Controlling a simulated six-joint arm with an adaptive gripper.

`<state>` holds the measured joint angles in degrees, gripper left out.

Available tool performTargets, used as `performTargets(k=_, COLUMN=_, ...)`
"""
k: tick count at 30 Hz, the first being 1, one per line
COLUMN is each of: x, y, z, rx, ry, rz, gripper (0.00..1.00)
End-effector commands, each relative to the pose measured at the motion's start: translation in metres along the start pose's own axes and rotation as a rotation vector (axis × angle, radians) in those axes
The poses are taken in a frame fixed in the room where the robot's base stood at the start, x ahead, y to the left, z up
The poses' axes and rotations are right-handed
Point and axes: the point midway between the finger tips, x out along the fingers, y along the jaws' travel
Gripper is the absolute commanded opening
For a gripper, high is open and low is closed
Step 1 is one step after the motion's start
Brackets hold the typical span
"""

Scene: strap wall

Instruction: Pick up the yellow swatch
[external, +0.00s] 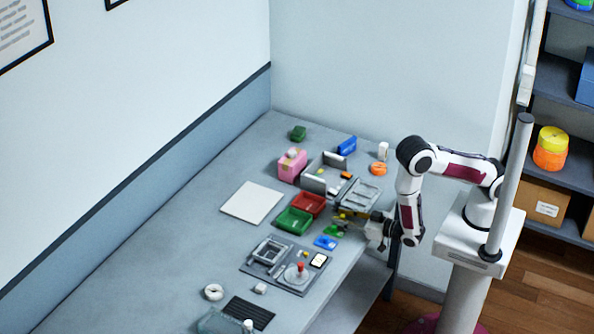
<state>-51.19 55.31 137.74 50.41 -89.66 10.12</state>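A small yellow patch (342,215), which may be the yellow swatch, shows at the tip of my gripper (346,220). A green swatch (333,231) and a blue swatch (325,243) lie on the table just in front of it. My gripper points left, low over the table's right side. Its fingers are small and dark here, so I cannot tell whether they are open or touching the yellow patch. My gripper hides part of that area.
Green (294,220) and red (309,204) trays stand left of my gripper. A grey lidded box (361,194) is behind it. A grey fixture plate (275,277) with a red knob (300,267) lies in front. The table's left side is mostly clear around a white sheet (252,202).

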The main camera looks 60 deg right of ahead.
Motion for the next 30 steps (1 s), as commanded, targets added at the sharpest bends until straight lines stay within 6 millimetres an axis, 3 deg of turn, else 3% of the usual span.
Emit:
performTargets(k=2, x=0.0, y=0.0, z=0.0, rx=0.0, ry=0.0, rz=0.0, gripper=0.32)
performTargets(k=6, x=0.0, y=0.0, z=0.0, rx=0.0, ry=0.0, rz=0.0, gripper=0.0)
performTargets(k=20, x=0.0, y=0.0, z=-0.001, rx=0.001, ry=0.001, rz=0.0, gripper=0.0)
performTargets(k=30, x=-0.002, y=0.0, z=-0.016, rx=0.003, ry=0.003, rz=0.0, gripper=0.0)
